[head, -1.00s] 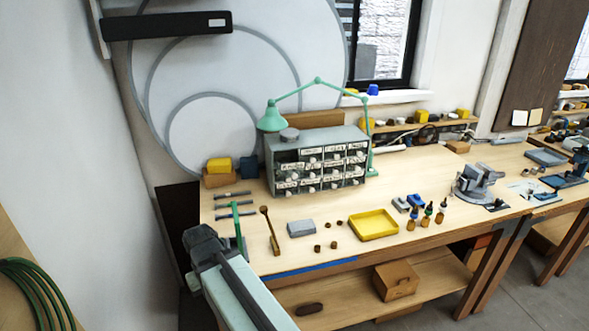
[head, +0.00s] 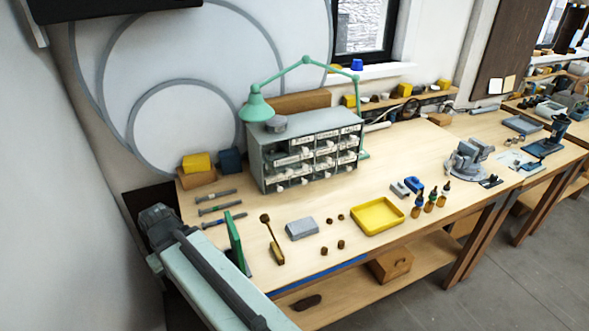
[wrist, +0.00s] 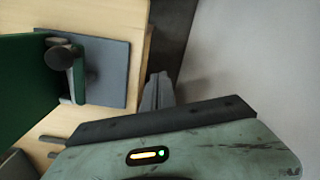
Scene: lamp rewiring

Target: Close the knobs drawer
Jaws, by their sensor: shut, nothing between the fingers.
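The grey drawer cabinet (head: 257,165) stands at the back of the workbench, with rows of small labelled drawers (head: 310,158) facing the front. The labels are too small to read, so I cannot tell which is the knobs drawer. I also cannot tell surely how far any drawer stands out. In the wrist view my gripper (wrist: 158,92) shows as two grey fingers close together, shut and empty, beside the bench edge. It is apart from the cabinet, which is out of the wrist view. In the head view my arm covers the lower left and the fingers cannot be made out.
A green upright panel (head: 236,241) stands at the bench's near left, close to my arm. A green lamp (head: 257,108) rises by the cabinet. Rods, a grey block (head: 301,229), a yellow tray (head: 378,216) and small bottles lie in front. Bench between cabinet and tray is mostly clear.

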